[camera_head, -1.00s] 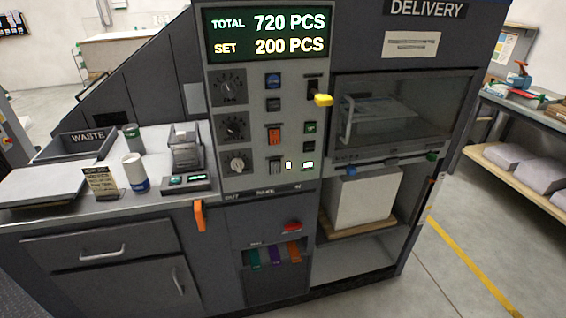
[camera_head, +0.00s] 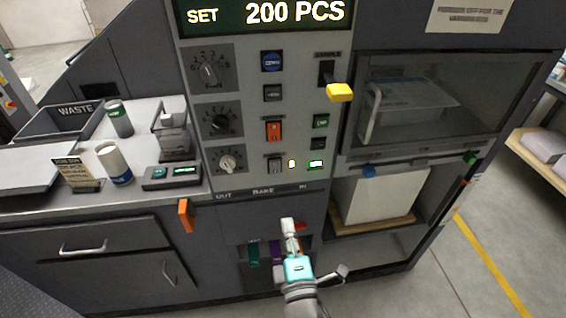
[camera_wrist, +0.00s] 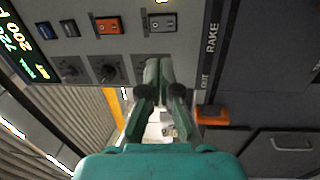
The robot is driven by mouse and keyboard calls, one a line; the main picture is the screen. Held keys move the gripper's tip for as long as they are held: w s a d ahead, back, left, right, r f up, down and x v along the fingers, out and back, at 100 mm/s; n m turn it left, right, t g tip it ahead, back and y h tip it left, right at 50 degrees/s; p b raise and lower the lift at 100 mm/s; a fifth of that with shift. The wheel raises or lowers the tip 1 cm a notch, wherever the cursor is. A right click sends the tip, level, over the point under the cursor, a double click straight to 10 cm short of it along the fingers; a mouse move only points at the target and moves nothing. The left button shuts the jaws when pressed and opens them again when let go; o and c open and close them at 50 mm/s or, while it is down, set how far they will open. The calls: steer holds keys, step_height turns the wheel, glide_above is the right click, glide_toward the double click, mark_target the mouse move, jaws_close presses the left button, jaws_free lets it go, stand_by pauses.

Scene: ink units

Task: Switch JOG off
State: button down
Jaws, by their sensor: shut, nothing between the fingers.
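The control panel carries two rocker switches, an orange one (camera_head: 273,131) and a grey one (camera_head: 274,166) below it. A small pale lamp (camera_head: 292,164) glows just right of the grey one. The JOG lettering is too small to read, so I cannot tell which switch bears it. In the wrist view the orange rocker (camera_wrist: 108,26) and the grey rocker (camera_wrist: 162,22) lie near the top edge. My gripper (camera_head: 288,222) is shut and empty, below the grey rocker in the head view. Its closed fingertips also show in the wrist view (camera_wrist: 158,64), apart from the rockers in the picture.
Dials (camera_head: 227,162) line the panel's left, with a blue button (camera_head: 271,61) and a yellow-handled lever (camera_head: 340,92) nearby. An orange handle (camera_head: 185,215) juts from the counter front. Coloured levers (camera_head: 253,252) sit low behind my gripper. A glazed door (camera_head: 420,98) is at right.

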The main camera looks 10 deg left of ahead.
steer(key=shift+w+a+r, duration=0.25)
steer(key=shift+w+r, duration=0.15)
steer(key=shift+w, duration=0.25)
glide_toward(276, 165)
steer(key=x, duration=0.7)
steer(key=shift+w, duration=0.1)
steer(key=shift+w+a+r, duration=0.1)
steer(key=shift+w, duration=0.15)
stand_by(0.4)
